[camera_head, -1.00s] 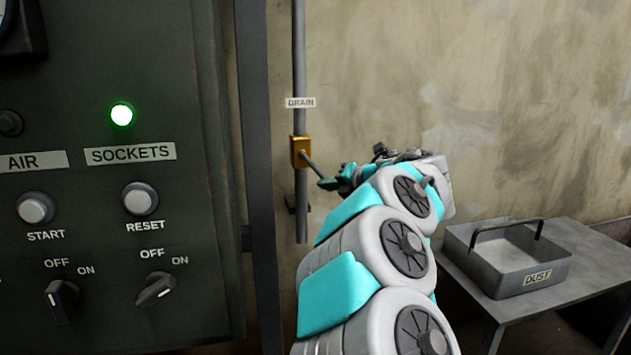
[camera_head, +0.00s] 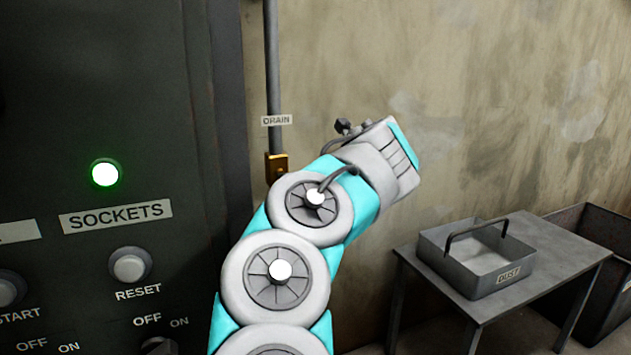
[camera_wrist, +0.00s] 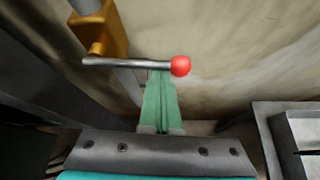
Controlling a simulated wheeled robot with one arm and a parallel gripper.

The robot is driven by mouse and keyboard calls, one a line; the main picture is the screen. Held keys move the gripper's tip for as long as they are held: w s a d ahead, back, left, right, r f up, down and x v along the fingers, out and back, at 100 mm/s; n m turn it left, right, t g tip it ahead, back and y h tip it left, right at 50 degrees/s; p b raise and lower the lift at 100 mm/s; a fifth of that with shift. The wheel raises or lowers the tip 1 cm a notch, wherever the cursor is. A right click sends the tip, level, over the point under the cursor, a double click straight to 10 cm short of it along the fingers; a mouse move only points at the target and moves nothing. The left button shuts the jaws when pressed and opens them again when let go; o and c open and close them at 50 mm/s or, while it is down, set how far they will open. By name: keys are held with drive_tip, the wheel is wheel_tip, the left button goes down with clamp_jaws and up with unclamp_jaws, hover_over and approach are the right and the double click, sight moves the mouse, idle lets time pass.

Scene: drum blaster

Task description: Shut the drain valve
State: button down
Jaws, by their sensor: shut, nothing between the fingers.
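The brass drain valve (camera_head: 277,166) sits on a vertical grey pipe below a "DRAIN" label (camera_head: 276,120). Its body (camera_wrist: 103,35) also shows at upper left in the wrist view. A grey lever (camera_wrist: 125,63) with a red ball end (camera_wrist: 180,66) runs roughly level across the wrist picture, at an angle to the pipe. My gripper (camera_wrist: 160,76) is shut and empty. Its green fingers reach up to the lever near the ball, and the lever crosses in front of their tips. I cannot tell whether they touch. In the head view my arm hides the lever and fingers.
A dark control panel (camera_head: 80,120) with a lit green lamp stands on the left. A grey table (camera_head: 450,290) at right bears a metal "DUST" tray (camera_head: 505,278) with a handle. A dark bin (camera_head: 600,225) stands behind it. Bare wall lies between pipe and table.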

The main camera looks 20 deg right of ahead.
drive_tip(key=shift+r, duration=0.3)
idle(0.5)
